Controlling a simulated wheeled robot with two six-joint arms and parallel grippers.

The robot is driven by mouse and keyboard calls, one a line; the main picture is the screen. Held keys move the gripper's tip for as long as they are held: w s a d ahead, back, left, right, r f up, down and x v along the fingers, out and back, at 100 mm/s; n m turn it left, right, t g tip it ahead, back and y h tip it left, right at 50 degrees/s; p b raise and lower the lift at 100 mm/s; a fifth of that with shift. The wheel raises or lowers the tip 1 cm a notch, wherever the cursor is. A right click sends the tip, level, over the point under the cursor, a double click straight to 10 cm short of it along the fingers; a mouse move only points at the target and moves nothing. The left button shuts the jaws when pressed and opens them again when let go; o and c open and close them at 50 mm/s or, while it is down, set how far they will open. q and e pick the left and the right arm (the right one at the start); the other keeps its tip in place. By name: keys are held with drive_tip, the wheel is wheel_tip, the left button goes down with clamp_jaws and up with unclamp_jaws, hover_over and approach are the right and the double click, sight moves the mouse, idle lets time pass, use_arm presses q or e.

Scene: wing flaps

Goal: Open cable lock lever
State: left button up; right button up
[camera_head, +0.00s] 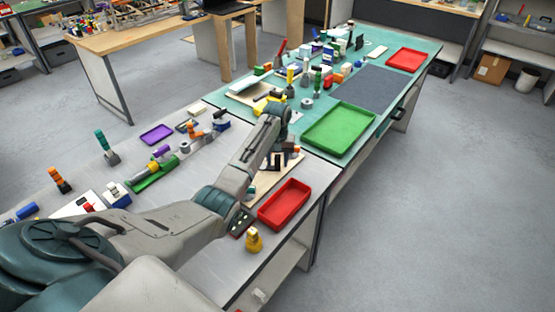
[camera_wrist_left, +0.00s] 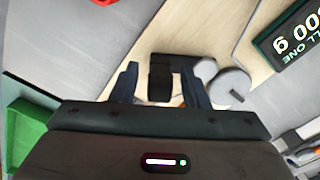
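A black fixture, which looks like the cable lock, stands on a light wooden board (camera_head: 262,187) in the head view. In the left wrist view, its black block (camera_wrist_left: 160,78) has a dark arm reaching right toward grey round parts (camera_wrist_left: 230,88). I cannot tell which piece is the lever. My left gripper (camera_head: 272,160) points down over the board, and its arm partly hides the fixture. In the left wrist view the left gripper (camera_wrist_left: 160,72) is open, its fingers on either side of the black block with small gaps. My right gripper is not in view.
A red tray (camera_head: 285,204) lies right of the board, with a yellow object (camera_head: 254,240) near the table edge. A green tray (camera_head: 340,128) lies beyond. Tools stand on the grey table (camera_head: 225,262).

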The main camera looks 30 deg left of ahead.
use_arm(q)
clamp_jaws()
drive_tip(key=shift+s+d+r+m+p, duration=0.2)
drive_tip(key=shift+m+p, duration=0.3)
drive_tip(key=shift+p, duration=0.35)
drive_tip(key=s+m+p, duration=0.1)
drive_tip(key=m+p, duration=0.1)
drive_tip(key=s+m+p, duration=0.1)
drive_tip(key=m+p, duration=0.1)
drive_tip(key=shift+d+r, duration=0.1)
drive_tip(key=shift+d, duration=0.05)
drive_tip(key=s+m+p, duration=0.1)
drive_tip(key=m, duration=0.1)
drive_tip(key=shift+s+m+p, duration=0.1)
drive_tip(key=shift+m+p, duration=0.2)
drive_tip(key=shift+m, duration=0.1)
drive_tip(key=m, duration=0.1)
drive_tip(key=s+m, duration=0.1)
drive_tip(key=shift+a+f+m, duration=0.2)
drive_tip(key=shift+m, duration=0.1)
drive_tip(key=shift+s+a+m, duration=0.15)
drive_tip(key=shift+s+m, duration=0.15)
drive_tip(key=shift+m, duration=0.4)
drive_tip(key=shift+s+a+m, duration=0.15)
drive_tip(key=shift+s+m, duration=0.15)
drive_tip(key=shift+m, duration=0.4)
drive_tip(key=shift+o, duration=0.4)
unclamp_jaws()
